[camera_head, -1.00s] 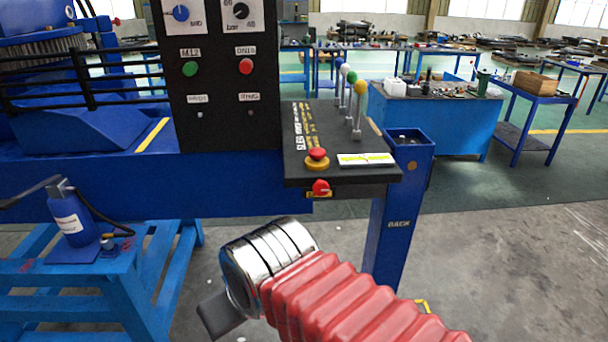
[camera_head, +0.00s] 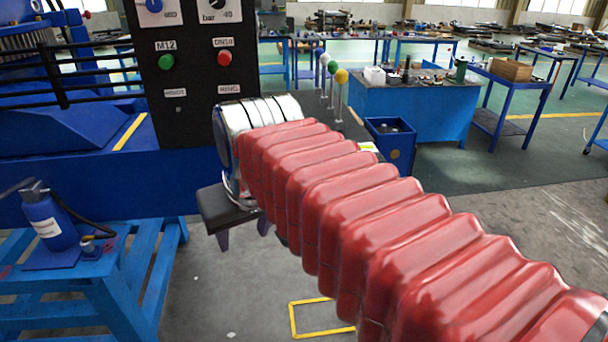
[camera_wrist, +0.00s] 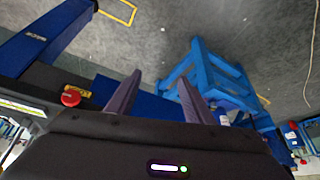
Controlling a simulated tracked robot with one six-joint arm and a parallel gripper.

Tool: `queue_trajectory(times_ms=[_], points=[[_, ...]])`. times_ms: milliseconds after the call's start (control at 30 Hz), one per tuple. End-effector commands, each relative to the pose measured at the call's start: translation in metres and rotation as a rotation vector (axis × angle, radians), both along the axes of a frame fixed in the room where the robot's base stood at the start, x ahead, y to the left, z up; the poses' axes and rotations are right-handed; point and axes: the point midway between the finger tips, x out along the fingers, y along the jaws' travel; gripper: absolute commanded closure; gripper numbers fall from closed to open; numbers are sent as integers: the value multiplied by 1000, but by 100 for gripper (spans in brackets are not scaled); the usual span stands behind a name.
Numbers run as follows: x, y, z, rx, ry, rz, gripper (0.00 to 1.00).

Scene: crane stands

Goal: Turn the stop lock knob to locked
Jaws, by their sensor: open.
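A red knob (camera_wrist: 70,98) with a yellow label (camera_wrist: 78,91) beside it sits on the dark edge of the control console, in the wrist view. It looks like the stop lock knob, though its lettering is too small to read. My gripper (camera_wrist: 160,82) has its two dark fingers apart with nothing between them. The knob lies to the left of the fingers, apart from them. In the head view my gripper (camera_head: 243,232) hangs below the console level, left of my red-sleeved arm. My arm hides the knob and most of the console there.
A black panel (camera_head: 195,75) with green and red buttons stands behind my arm. Levers with white, green and yellow balls (camera_head: 341,76) rise from the console. A blue post (camera_wrist: 45,35) stands near the knob. A fire extinguisher (camera_head: 50,218) is on a blue stand at left.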

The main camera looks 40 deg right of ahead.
Motion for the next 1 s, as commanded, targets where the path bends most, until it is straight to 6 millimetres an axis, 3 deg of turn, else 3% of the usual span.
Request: queue_trajectory(times_ms=[300,500,667,1000], points=[[20,-100,83,12,36,-240,53],[16,-150,118,22,54,-349,53],[13,-165,128,26,60,-382,53],[13,-165,128,26,60,-382,53]])
